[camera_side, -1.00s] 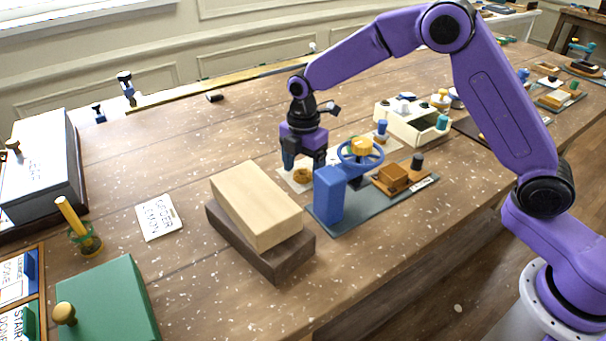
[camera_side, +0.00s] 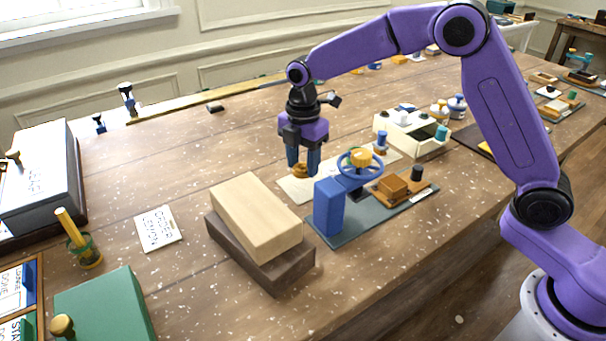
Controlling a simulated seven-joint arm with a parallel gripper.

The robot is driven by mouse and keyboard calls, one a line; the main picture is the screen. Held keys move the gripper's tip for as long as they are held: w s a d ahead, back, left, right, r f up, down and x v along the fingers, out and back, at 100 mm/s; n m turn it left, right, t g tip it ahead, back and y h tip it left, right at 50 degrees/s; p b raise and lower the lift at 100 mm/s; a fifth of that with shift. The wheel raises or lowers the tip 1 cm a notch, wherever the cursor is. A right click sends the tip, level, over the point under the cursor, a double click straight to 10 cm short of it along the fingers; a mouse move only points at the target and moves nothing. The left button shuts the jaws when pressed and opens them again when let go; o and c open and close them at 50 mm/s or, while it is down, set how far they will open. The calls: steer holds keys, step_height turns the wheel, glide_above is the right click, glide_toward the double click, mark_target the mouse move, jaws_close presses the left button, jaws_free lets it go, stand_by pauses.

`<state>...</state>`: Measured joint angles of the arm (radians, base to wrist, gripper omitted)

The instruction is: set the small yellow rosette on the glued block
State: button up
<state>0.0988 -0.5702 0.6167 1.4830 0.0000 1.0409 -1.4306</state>
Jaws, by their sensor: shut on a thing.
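The small yellow rosette (camera_side: 300,169) is a golden-brown piece between the fingertips of my gripper (camera_side: 302,168). My gripper is shut on it and holds it close above a pale sheet (camera_side: 296,188); the gap beneath is hard to judge. A pale wooden block (camera_side: 256,214) lies on a dark brown block (camera_side: 247,254), in front and to the left of my gripper. A small orange-brown block (camera_side: 392,187) sits on a grey-green board (camera_side: 347,228) to the right. I cannot tell from the picture which block is glued.
A blue upright block (camera_side: 329,208) and a blue handwheel (camera_side: 347,173) with a yellow knob stand on the board, close to the right of my gripper. The table left of my gripper is clear up to a lettered card (camera_side: 158,229).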

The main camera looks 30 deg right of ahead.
step_height(320, 180, up, 4)
steer(key=shift+r, duration=0.15)
steer(key=shift+s+d+r, duration=0.35)
steer(key=shift+d+r, duration=0.35)
steer(key=s+d+r, duration=0.2)
steer(key=s+d, duration=0.2)
steer(key=d, duration=0.2)
glide_toward(394, 182)
steer(key=shift+m, duration=0.4)
steer(key=shift+f, duration=3.15)
steer(key=shift+f, duration=0.2)
steer(key=o, duration=1.1)
steer(key=shift+r, duration=0.1)
